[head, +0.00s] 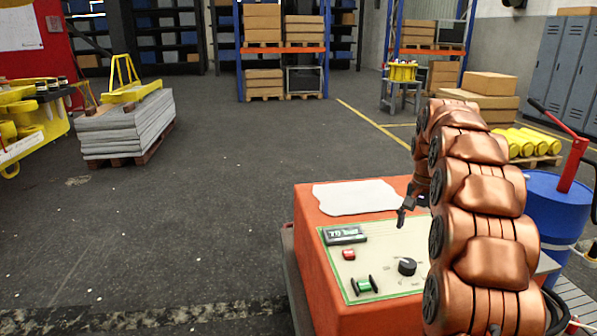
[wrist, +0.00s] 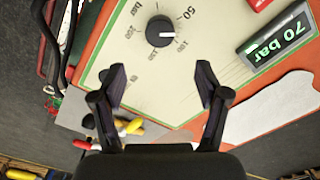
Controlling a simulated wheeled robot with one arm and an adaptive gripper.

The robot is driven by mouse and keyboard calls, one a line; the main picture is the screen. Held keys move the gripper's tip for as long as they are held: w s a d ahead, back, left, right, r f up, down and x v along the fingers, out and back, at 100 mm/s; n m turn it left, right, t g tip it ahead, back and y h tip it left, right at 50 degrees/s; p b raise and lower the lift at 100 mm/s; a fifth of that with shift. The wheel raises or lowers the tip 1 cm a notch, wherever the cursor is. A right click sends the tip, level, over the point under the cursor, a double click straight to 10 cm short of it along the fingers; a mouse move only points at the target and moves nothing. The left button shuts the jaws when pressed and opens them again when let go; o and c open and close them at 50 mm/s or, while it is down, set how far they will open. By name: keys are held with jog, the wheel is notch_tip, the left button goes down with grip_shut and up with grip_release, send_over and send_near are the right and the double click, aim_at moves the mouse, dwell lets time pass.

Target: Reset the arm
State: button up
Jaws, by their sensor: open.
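My gripper (head: 405,212) is open and empty above the orange control box, near its right side. In the wrist view my gripper (wrist: 160,78) shows two dark fingers spread apart, with the panel beneath them and nothing between them. The black dial knob (wrist: 160,31) lies ahead of the fingertips and apart from them. My copper-coloured arm rises at the right of the head view and hides part of the box.
The orange box (head: 318,275) carries a pale panel with a display (wrist: 272,38) reading 70 bar, a red button (head: 348,254), a green-ended black part (head: 364,286) and the knob (head: 407,266). A blue barrel (head: 556,205) stands right. Open floor lies left.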

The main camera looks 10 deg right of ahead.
jog(key=s+a+n, duration=0.3)
jog(key=s+a, duration=0.4)
jog(key=a, duration=0.4)
jog(key=s+a+f+n+g, duration=0.1)
jog(key=s+a+f+n, duration=0.3)
jog(key=s, duration=0.6)
jog(key=s+a+f+n+g, duration=0.1)
jog(key=s+a, duration=0.6)
jog(key=s, duration=0.4)
jog(key=s+a+f+n+g, duration=0.1)
jog(key=s+a+f+n, duration=0.3)
jog(key=s, duration=0.6)
notch_tip(320, 180, up, 17)
jog(key=w+m+t+p, duration=0.1)
jog(key=p, duration=1.3)
jog(key=shift+a, duration=0.45)
